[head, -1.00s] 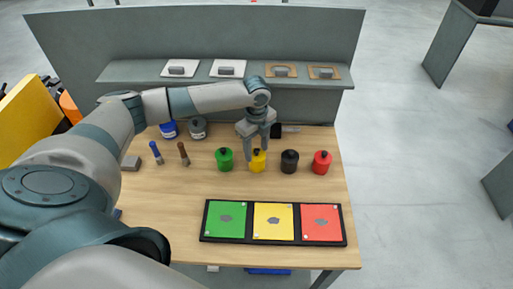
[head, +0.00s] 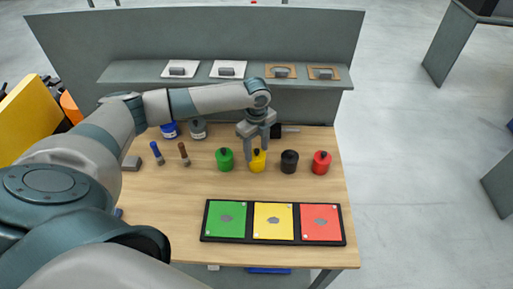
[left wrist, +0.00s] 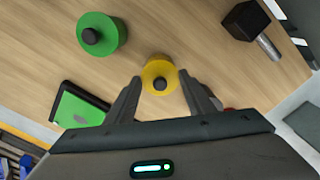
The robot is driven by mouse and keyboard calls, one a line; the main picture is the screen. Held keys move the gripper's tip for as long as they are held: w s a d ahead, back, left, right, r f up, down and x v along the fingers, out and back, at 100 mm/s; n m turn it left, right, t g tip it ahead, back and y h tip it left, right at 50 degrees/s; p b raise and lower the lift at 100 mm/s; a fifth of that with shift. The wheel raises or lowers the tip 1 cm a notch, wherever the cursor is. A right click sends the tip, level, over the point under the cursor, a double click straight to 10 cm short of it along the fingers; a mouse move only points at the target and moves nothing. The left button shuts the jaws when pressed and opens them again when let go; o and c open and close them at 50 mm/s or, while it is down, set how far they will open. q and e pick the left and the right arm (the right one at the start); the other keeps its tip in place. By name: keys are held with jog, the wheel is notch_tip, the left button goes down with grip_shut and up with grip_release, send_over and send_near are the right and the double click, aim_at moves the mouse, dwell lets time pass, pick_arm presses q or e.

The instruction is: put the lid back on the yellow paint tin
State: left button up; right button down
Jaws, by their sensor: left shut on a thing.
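The yellow paint tin (head: 258,164) stands on the wooden table between a green tin and a black tin. Its yellow lid with a black knob (left wrist: 160,84) lies between my left fingers in the left wrist view, in line with the tin. My left gripper (head: 256,149) points down over the tin and is shut on the lid. Whether the lid touches the tin's rim or is slightly above it, I cannot tell. My right gripper is not in view.
The green tin (head: 224,159), black tin (head: 289,161) and red tin (head: 321,163) stand in the same row. A black tray (head: 248,223) with coloured cards lies in front. A black-headed tool (head: 277,131) lies behind. Bare table separates tins and tray.

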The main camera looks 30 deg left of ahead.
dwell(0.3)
pick_arm(q)
jog(key=o, duration=1.6)
jog(key=shift+r, duration=0.1)
jog(key=shift+r+p, duration=2.4)
jog(key=shift+p, duration=0.15)
jog(key=shift+r+p, duration=0.65)
jog(key=shift+r, duration=0.35)
grip_shut()
